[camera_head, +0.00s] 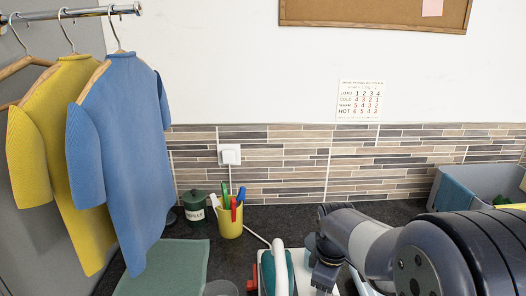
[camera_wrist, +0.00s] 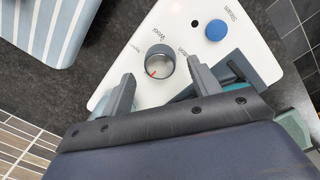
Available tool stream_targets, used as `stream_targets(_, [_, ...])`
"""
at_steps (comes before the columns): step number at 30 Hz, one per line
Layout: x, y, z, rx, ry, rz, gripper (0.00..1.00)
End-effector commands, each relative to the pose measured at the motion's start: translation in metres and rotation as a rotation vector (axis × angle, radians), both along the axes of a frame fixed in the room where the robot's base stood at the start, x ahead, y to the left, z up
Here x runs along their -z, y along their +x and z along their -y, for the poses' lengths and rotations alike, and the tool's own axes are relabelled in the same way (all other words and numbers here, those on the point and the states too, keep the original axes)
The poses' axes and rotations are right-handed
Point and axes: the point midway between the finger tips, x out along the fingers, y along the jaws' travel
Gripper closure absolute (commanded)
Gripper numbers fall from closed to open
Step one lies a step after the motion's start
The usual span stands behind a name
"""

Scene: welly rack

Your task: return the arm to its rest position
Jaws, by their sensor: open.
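My arm reaches in from the right in the head view, with my gripper (camera_head: 325,277) low at the middle, beside a white and teal iron (camera_head: 278,272). In the wrist view my gripper (camera_wrist: 163,88) is open and empty. Its two fingers point toward a white panel (camera_wrist: 190,22) with a grey dial (camera_wrist: 160,61) bearing a red mark and a blue button (camera_wrist: 216,29). The dial shows between and beyond the fingertips; I cannot tell whether they touch it. In the head view my arm hides much of the panel's area.
A yellow pen cup (camera_head: 230,221), a dark green pot (camera_head: 195,207) and a green cloth (camera_head: 165,268) are on the dark worktop. Yellow (camera_head: 62,160) and blue (camera_head: 122,150) shirts hang at left. A grey bin (camera_head: 478,180) stands right. A striped cloth (camera_wrist: 45,25) lies near the panel.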

Motion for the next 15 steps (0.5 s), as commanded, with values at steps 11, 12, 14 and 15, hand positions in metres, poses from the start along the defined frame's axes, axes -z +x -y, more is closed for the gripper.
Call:
stream_targets(11, [-0.077,-0.004,-0.003,-0.001,0.001,0.005,0.41])
stream_targets(12, [-0.085,-0.004,-0.003,-0.001,0.001,0.005,0.41])
stream_targets(14, [-0.075,-0.005,-0.003,-0.001,0.000,-0.006,0.41])
stream_targets(15, [-0.066,-0.005,-0.002,-0.001,0.000,-0.008,0.41])
